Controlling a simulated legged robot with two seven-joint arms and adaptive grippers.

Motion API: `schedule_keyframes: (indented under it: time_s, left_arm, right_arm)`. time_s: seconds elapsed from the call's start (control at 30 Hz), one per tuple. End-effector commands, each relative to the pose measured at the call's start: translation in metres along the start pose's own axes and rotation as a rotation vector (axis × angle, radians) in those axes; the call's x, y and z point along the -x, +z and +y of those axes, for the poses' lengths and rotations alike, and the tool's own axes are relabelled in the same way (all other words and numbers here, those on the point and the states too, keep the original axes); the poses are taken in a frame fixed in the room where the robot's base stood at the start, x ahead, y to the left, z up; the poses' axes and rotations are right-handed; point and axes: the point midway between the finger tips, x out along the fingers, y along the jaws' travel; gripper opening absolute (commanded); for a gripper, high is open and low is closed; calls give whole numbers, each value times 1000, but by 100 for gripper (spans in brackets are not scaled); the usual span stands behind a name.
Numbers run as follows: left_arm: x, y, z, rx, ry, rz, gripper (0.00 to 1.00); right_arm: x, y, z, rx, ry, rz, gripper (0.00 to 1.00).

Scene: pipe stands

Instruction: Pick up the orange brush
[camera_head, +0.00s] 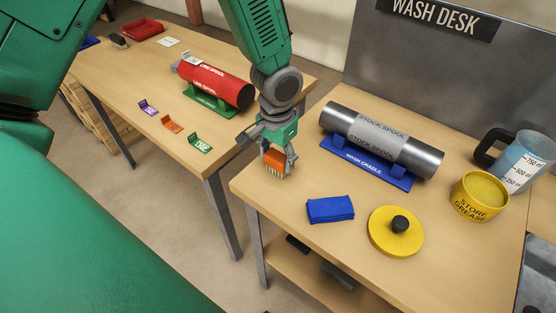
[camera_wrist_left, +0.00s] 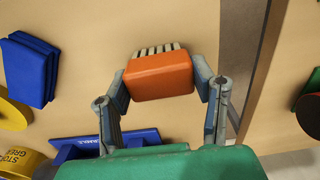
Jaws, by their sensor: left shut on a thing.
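The orange brush (camera_head: 275,160) is a small block with pale bristles pointing down. It is near the left edge of the wash desk (camera_head: 300,252). My left gripper (camera_head: 277,163) is shut on it, one finger on each side. In the left wrist view the orange block (camera_wrist_left: 160,76) sits between the two fingertips (camera_wrist_left: 162,84), with the bristles showing beyond it. I cannot tell whether the bristles touch the desk top. My right gripper is not seen in either view.
A grey stock spool (camera_head: 380,139) lies on a blue wash cradle (camera_head: 366,166) behind. A folded blue cloth (camera_head: 330,209), a yellow lid (camera_head: 396,232), a yellow grease tub (camera_head: 479,196) and a measuring jug (camera_head: 527,162) stand on the desk. A second table (camera_head: 150,75) holds a red spool (camera_head: 215,84).

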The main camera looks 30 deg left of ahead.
Motion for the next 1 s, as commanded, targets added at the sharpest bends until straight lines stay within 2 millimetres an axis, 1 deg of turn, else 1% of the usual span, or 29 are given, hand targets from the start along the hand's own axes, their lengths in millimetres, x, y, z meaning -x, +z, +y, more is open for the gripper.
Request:
schedule_keyframes:
  time_s: [0.07,0.17,0.27,0.4,0.5,0.6,0.77,0.97,1.0]
  left_arm:
    - [0,2,-1,1,-4,-6,20]
    - [9,1,0,1,-4,-4,20]
    - [28,1,1,1,-3,0,20]
    - [59,1,1,1,-3,1,20]
    - [77,1,1,0,-3,0,20]
    - [90,0,1,1,-3,-2,20]
    - [99,0,1,0,-3,-4,20]
    - [100,1,1,0,-3,-5,20]
    - [100,1,1,0,-3,-5,47]
  right_arm:
    - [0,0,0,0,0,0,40]
    - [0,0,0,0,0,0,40]
    - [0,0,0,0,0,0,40]
    - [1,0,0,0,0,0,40]
    - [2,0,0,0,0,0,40]
    - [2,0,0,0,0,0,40]
    - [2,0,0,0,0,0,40]
    - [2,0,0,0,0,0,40]
    - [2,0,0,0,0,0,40]
